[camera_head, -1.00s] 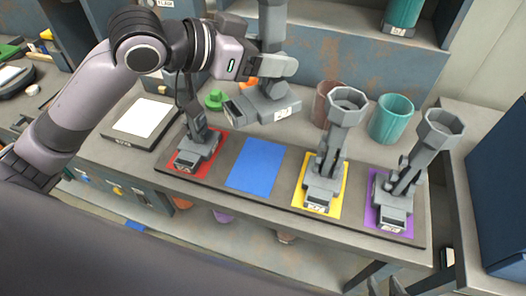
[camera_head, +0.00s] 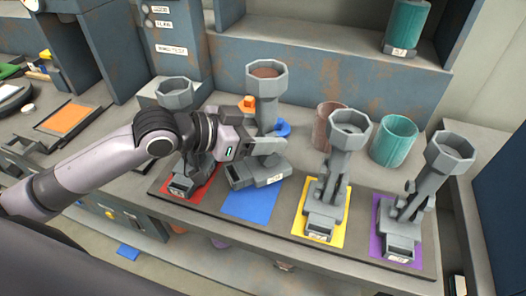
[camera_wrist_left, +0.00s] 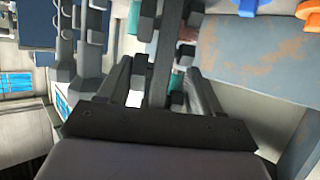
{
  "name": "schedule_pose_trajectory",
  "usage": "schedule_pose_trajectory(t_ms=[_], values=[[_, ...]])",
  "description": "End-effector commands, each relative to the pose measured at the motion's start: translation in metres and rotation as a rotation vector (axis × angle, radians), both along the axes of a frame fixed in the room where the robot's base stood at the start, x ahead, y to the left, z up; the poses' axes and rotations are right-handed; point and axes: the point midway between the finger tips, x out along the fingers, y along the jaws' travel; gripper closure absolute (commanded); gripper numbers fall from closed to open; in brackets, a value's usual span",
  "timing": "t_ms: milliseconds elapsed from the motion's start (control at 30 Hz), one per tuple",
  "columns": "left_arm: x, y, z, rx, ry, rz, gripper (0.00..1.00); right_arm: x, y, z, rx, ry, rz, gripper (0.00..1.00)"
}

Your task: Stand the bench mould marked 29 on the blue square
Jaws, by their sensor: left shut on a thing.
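The held bench mould (camera_head: 266,112) is grey and upright, with a brown-filled octagonal cup on top. Its base label is too small to read. My left gripper (camera_head: 268,147) is shut on its column; the wrist view shows the column (camera_wrist_left: 166,55) between the fingers. The base overlaps the rear part of the blue square (camera_head: 250,202). I cannot tell whether it touches the square or hangs just above it. The red square (camera_head: 205,184), yellow square (camera_head: 333,229) and purple square (camera_head: 414,242) each have a similar grey mould. My right gripper is not in view.
The mould on red (camera_head: 174,95) stands close to the left, partly behind my arm. The mould on yellow (camera_head: 349,137) stands to the right. An orange piece (camera_head: 247,104), blue piece (camera_head: 283,128), brown cup (camera_head: 330,120) and teal cup (camera_head: 394,142) are behind.

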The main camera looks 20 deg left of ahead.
Motion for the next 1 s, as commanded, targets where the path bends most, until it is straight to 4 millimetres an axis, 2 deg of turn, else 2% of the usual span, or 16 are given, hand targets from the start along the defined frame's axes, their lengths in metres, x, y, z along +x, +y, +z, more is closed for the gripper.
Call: schedule_pose_trajectory(t_ms=[167,467,833,867,933,1000], values=[[0.001,-0.001,-0.009,-0.004,-0.005,0.0,0.86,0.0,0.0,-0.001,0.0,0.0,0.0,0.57],[0.0,0.0,-0.047,-0.004,-0.004,0.0,0.86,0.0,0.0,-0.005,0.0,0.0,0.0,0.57],[0.001,0.0,-0.052,-0.003,-0.006,0.0,0.86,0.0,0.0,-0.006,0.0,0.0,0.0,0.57],[0.0,0.0,-0.054,-0.001,-0.001,0.0,0.32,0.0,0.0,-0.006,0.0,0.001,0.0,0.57],[0.0,0.0,-0.053,-0.001,-0.001,0.0,0.09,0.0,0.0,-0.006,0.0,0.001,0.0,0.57],[0.0,0.0,-0.053,-0.001,-0.001,0.0,0.09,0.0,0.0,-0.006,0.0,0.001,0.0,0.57]])
